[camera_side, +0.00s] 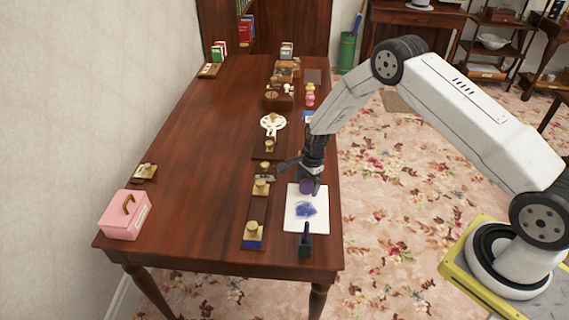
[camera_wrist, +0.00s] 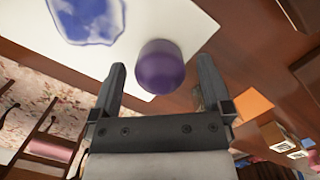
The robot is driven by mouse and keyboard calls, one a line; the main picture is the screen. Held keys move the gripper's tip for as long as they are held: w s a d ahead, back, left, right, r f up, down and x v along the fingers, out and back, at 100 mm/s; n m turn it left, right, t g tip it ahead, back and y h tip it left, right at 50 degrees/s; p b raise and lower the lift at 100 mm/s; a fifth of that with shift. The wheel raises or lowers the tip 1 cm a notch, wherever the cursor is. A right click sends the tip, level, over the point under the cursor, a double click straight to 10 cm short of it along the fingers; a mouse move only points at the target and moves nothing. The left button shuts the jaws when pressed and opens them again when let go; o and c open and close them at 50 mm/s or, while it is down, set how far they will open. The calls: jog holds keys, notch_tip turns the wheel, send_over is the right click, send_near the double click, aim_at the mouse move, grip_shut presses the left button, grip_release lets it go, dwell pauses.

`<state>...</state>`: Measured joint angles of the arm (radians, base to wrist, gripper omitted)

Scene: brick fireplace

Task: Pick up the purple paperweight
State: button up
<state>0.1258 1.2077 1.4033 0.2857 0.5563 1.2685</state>
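The purple paperweight (camera_side: 306,186) sits on the upper part of a white paper sheet (camera_side: 295,221) near the right edge of the table. It is round, and my gripper partly covers it in the side view. In the wrist view the paperweight (camera_wrist: 161,66) lies just beyond the fingertips, roughly centred between them. My gripper (camera_side: 312,178) points down over it. In the wrist view my gripper (camera_wrist: 160,72) has its two fingers spread apart with an empty gap between them. Whether a finger touches the paperweight is not clear.
A blue drawing (camera_side: 306,209) is on the sheet. A dark green pen holder (camera_side: 305,243) stands at its lower edge. A long wooden stand with brass knobs (camera_side: 256,213) lies left of the sheet. A pink box (camera_side: 126,214) stands at the table's left. The table's middle left is clear.

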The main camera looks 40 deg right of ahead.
grip_shut()
jog(key=shift+r, duration=0.15)
jog(key=shift+r, duration=0.7)
jog(key=s+r, duration=1.1)
jog(key=s, duration=0.3)
jog(key=shift+a+r, duration=0.15)
jog(key=shift+a, duration=0.25)
